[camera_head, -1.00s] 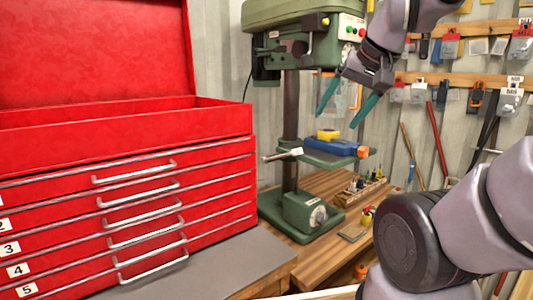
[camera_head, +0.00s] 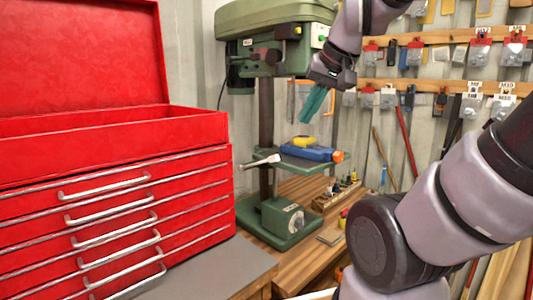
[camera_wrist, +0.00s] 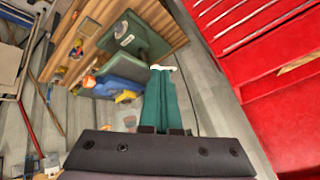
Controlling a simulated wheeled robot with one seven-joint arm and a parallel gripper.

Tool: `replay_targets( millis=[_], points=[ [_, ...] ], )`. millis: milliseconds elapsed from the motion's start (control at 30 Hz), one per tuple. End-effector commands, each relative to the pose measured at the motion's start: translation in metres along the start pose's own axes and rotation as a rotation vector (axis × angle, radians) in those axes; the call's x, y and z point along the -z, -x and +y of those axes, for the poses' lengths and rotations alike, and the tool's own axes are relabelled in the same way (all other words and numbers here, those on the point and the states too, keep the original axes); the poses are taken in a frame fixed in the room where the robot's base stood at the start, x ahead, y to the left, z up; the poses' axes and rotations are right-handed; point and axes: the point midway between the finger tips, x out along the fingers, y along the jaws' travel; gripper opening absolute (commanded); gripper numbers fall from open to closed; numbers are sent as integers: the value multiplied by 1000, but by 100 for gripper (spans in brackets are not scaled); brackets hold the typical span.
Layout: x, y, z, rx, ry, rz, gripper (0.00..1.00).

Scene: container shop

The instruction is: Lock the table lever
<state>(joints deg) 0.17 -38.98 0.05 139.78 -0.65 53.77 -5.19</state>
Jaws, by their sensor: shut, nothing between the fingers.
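The table lever (camera_head: 260,161) is a pale handle sticking out to the left from the green drill press table (camera_head: 306,163), beside the column. In the wrist view the lever (camera_wrist: 163,68) shows as a small white bar just beyond my fingertips. My gripper (camera_head: 308,120) has teal fingers pressed together and empty. In the head view it hangs above the drill press table, pointing down. In the wrist view my gripper (camera_wrist: 160,75) points toward the lever. I cannot tell whether it touches it. A blue vise (camera_head: 307,152) with a yellow block sits on the table.
A large red tool chest (camera_head: 115,190) with drawers stands at the left. Hanging tools line the back wall. A small rack (camera_head: 337,195) sits on the bench.

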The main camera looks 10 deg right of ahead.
Motion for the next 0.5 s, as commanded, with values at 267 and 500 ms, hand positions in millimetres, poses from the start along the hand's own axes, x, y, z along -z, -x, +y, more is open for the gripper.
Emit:
replay_targets(
  millis=[267,500],
  points=[
    [74,-30,-20,-18,295,-109,0],
    [134,-75,-32,-1,559,-204,0]
  ],
)
